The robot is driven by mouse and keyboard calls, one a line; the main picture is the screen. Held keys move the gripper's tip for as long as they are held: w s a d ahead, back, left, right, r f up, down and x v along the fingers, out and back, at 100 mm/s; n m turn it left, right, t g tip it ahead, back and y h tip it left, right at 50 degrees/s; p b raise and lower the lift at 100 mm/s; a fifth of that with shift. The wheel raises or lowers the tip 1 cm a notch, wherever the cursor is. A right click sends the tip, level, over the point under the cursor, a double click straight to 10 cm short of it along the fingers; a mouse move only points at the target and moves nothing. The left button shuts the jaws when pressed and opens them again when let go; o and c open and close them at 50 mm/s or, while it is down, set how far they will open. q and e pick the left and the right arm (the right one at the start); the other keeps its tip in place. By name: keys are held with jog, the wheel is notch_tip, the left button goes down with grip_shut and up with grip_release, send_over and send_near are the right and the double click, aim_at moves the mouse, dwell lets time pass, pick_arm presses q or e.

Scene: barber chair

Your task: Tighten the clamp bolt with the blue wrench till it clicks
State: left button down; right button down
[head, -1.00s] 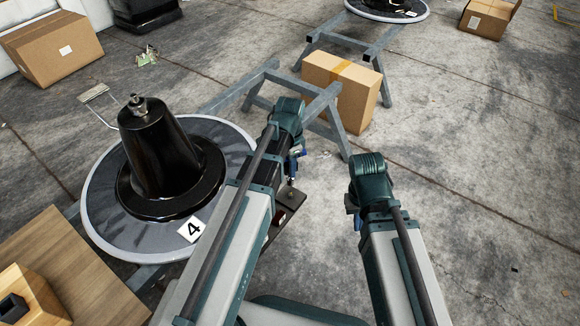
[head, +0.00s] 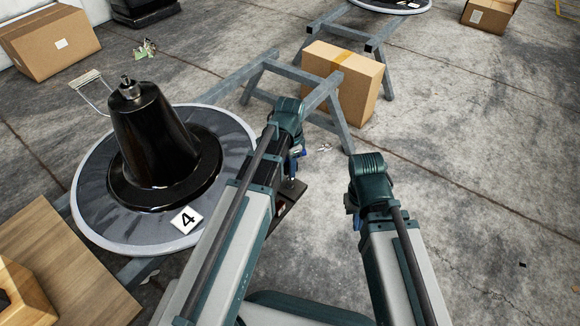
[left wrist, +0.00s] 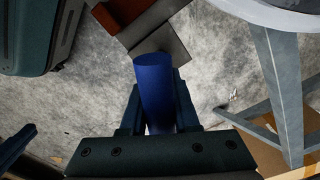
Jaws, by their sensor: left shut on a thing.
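A black tapered column (head: 150,140) stands on a round grey base with a pale rim (head: 92,226), left in the head view. A metal bolt-like fitting (head: 131,88) sits on top of the column; whether it is the clamp bolt I cannot tell. My left gripper (left wrist: 157,105) is shut on the blue wrench (left wrist: 153,82), whose blue handle stands between the fingers in the left wrist view. A little blue also shows at my left gripper (head: 297,158) in the head view, right of the column and apart from it. My right gripper (head: 352,208) is mostly hidden by its own arm.
A wooden table (head: 60,262) is at the lower left. Grey steel trestles (head: 336,122) and a cardboard box (head: 345,78) stand ahead of my arms. Another box (head: 48,45) is at the far left. The concrete floor on the right is largely clear.

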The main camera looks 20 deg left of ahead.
pick_arm(q)
jog(key=shift+f+b, duration=0.65)
jog(key=shift+b, duration=0.1)
dwell(0.4)
dwell(0.4)
jog(key=m, duration=0.4)
jog(key=shift+m, duration=0.3)
jog(key=m, duration=0.3)
jog(key=shift+m, duration=0.8)
